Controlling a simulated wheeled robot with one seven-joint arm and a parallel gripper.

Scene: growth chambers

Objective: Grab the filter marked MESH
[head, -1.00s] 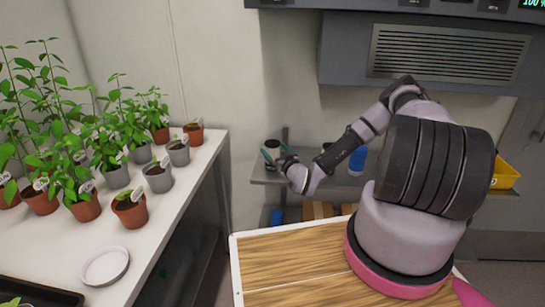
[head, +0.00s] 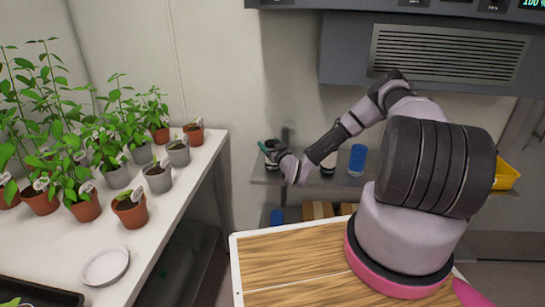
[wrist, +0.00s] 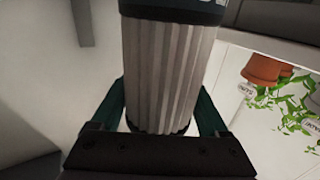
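A pale grey pleated filter (wrist: 165,70) with dark end caps fills the middle of the wrist view. Its marking is not visible in that view, so I cannot tell whether it reads MESH. My gripper (wrist: 165,110) has its green fingers on either side of the filter, close against its edges. The fingertips are partly hidden behind it, so I cannot tell whether they press on it. In the head view, my gripper (head: 268,153) is at the left end of the grey shelf (head: 312,181), at a dark-topped cylinder (head: 272,145).
Another dark-and-white cylinder (head: 328,166) stands on the shelf behind my arm, with a blue container (head: 357,160) to its right. A yellow bin (head: 507,176) is farther right. Potted plants (head: 130,209) crowd the left bench (head: 195,185). A wooden-topped surface (head: 290,258) lies in front.

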